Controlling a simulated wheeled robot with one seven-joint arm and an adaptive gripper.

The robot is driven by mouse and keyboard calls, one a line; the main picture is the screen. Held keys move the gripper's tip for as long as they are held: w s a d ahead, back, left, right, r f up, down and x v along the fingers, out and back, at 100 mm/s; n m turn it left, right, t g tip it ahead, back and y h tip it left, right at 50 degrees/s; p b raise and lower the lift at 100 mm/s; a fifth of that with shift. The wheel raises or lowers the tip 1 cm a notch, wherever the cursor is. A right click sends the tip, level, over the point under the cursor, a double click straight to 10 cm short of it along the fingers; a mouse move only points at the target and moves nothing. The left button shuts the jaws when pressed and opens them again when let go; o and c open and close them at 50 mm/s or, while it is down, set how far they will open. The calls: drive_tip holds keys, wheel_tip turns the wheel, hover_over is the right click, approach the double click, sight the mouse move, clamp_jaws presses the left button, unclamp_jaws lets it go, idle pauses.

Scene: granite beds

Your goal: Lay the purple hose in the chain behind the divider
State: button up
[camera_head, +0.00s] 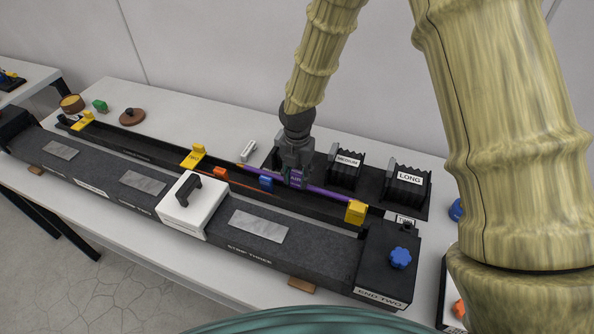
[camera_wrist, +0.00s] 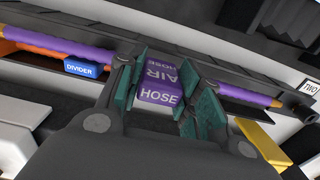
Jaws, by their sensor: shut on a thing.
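The purple hose (camera_head: 325,192) runs straight along the dark chain trough (camera_head: 140,145) behind the granite bed. My gripper (camera_head: 295,178) is shut on its "AIR HOSE" label (camera_wrist: 160,85), with teal pads on both sides. The blue divider (camera_head: 266,182) stands just left of my gripper; in the wrist view, the divider (camera_wrist: 87,68) shows on the near side of the hose. An orange hose (camera_wrist: 30,50) lies along the trough near the divider. I cannot tell whether the purple hose rests on the trough floor or hangs slightly above it.
A yellow clip (camera_head: 357,211) stands by the hose's right end; another yellow clip (camera_head: 194,157) stands farther left. A white block with a black handle (camera_head: 190,205) sits on the bed. Black bins marked MEDIUM (camera_head: 346,168) and LONG (camera_head: 406,188) stand behind the trough.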

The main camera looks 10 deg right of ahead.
sight(297, 184)
drive_tip(key=shift+w+f, duration=0.25)
drive_tip(key=shift+f, duration=0.8)
drive_tip(key=shift+s+f+b, duration=0.25)
drive_tip(key=shift+f+b, duration=0.35)
drive_tip(key=shift+f, duration=0.05)
drive_tip(key=shift+s+f, duration=0.35)
drive_tip(key=shift+f, duration=0.05)
drive_tip(key=shift+a+f, duration=0.1)
drive_tip(key=o, duration=0.9)
drive_tip(key=shift+f, duration=0.1)
drive_tip(key=shift+o, duration=1.1)
drive_tip(key=shift+w+f, duration=0.15)
drive_tip(key=shift+w, duration=0.05)
drive_tip(key=shift+w+f, duration=0.1)
drive_tip(key=shift+w, duration=0.15)
drive_tip(key=shift+s+r, duration=0.1)
drive_tip(key=shift+r, duration=0.3)
